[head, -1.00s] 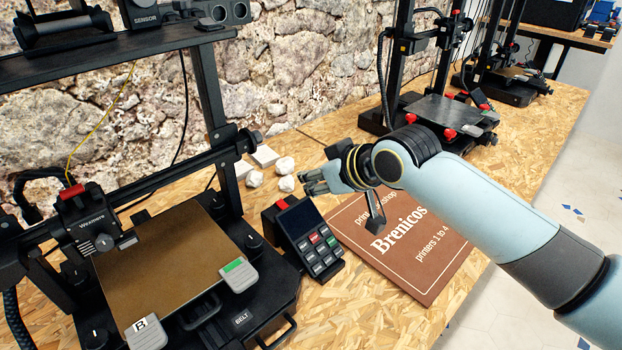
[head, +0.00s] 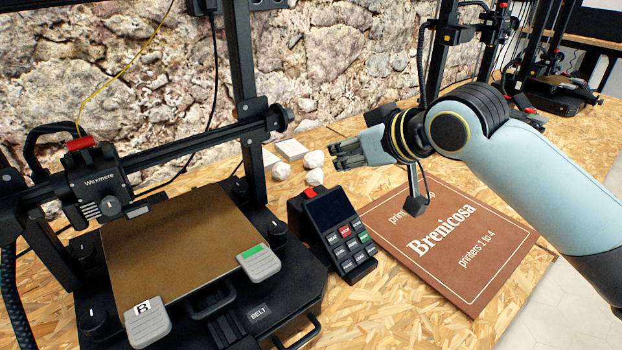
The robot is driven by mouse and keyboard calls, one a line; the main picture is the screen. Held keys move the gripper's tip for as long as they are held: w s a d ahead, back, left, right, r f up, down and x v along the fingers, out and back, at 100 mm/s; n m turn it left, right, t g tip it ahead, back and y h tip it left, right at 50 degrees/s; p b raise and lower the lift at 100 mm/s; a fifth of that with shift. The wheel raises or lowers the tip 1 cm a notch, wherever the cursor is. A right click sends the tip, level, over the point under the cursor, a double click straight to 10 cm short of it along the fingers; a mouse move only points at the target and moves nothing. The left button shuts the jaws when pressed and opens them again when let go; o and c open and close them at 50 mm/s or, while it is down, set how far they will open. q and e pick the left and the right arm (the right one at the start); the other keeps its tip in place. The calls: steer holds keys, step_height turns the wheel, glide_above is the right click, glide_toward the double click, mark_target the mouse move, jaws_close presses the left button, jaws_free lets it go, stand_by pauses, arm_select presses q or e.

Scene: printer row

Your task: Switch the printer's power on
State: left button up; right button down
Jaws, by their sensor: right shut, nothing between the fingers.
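The printer (head: 175,245) stands at the left, black with a brown bed, a "B" tag on one front clip and a green mark on the other. Its control box (head: 332,232) sits at its right side, with a dark screen, a small keypad with red and green keys, and a red part on top. I cannot tell which part is the power switch. My right gripper (head: 350,153) is shut and empty, above the table just behind and right of the control box, pointing left, apart from it. My left gripper is out of view.
A brown sign (head: 450,245) reading "Brenicosa printers 1 to 4" lies right of the control box, under my right arm. White lumps (head: 313,160) and pale tiles (head: 291,149) lie near the stone wall. More printers (head: 556,92) stand farther back along the wooden table.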

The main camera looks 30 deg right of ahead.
steer(key=b, duration=0.1)
glide_above(311, 191)
steer(key=f, duration=0.6)
steer(key=shift+s, duration=0.35)
step_height(311, 191, down, 2)
steer(key=shift+w+f, duration=0.15)
steer(key=shift+f, duration=0.1)
steer(key=shift+w+f+b, duration=0.1)
steer(key=shift+f+b, duration=0.2)
steer(key=shift+f, duration=0.3)
steer(key=shift+w+r+p, duration=0.15)
steer(key=shift+p, duration=0.4)
steer(key=shift+a+f+g, duration=0.1)
steer(key=shift+f+g, duration=0.15)
steer(key=shift+g, duration=0.05)
steer(key=shift+f, duration=0.1)
